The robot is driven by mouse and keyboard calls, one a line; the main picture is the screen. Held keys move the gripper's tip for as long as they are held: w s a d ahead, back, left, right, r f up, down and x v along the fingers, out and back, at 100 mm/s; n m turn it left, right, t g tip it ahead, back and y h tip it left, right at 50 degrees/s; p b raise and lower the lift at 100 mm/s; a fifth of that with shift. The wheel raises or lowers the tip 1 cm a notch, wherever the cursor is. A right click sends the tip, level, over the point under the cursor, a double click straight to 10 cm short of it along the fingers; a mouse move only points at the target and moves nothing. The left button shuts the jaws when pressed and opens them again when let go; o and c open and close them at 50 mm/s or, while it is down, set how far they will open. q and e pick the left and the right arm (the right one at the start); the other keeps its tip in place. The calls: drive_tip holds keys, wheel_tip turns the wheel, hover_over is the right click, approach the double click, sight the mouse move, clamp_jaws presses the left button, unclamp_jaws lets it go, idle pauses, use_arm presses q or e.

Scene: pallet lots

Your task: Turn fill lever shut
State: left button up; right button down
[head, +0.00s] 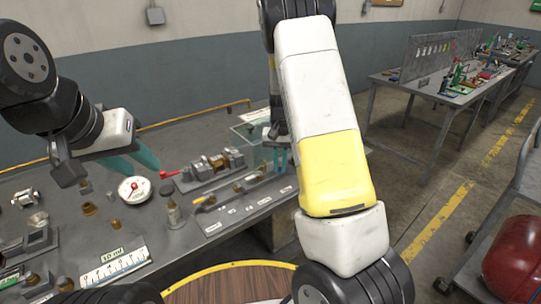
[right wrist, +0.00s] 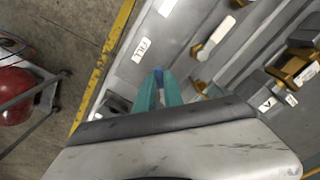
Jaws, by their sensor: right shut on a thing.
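The fill lever shows as a small blue handle (right wrist: 158,73) in the right wrist view, close to the white FILL label (right wrist: 141,50) on the grey fixture. My right gripper (right wrist: 158,88) is shut on this blue handle, with its teal fingers on either side. In the head view my right gripper (head: 279,158) reaches down at the right end of the bench fixture, and the lever is hidden there. Only the handle's end shows, so I cannot tell the lever's angle.
A brass-and-steel valve assembly with a red handle (head: 170,174) stands on the bench left of my right gripper. A labelled grey tray (head: 212,226) lies in front of it. A red tank (head: 512,258) sits on a cart at right. The floor between is open.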

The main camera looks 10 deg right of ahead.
drive_tip(key=m, duration=0.2)
drive_tip(key=a+m, duration=0.1)
drive_tip(key=m, duration=0.1)
drive_tip(key=shift+w+a+m, duration=0.2)
drive_tip(key=shift+w+m, duration=0.1)
drive_tip(key=shift+w, duration=0.1)
drive_tip(key=m, duration=0.2)
drive_tip(key=w+a+m, duration=0.1)
drive_tip(key=m, duration=0.1)
drive_tip(key=shift+w+m, duration=0.15)
drive_tip(key=shift+m, duration=0.15)
drive_tip(key=c, duration=1.5)
unclamp_jaws()
drive_tip(key=shift+o, duration=0.2)
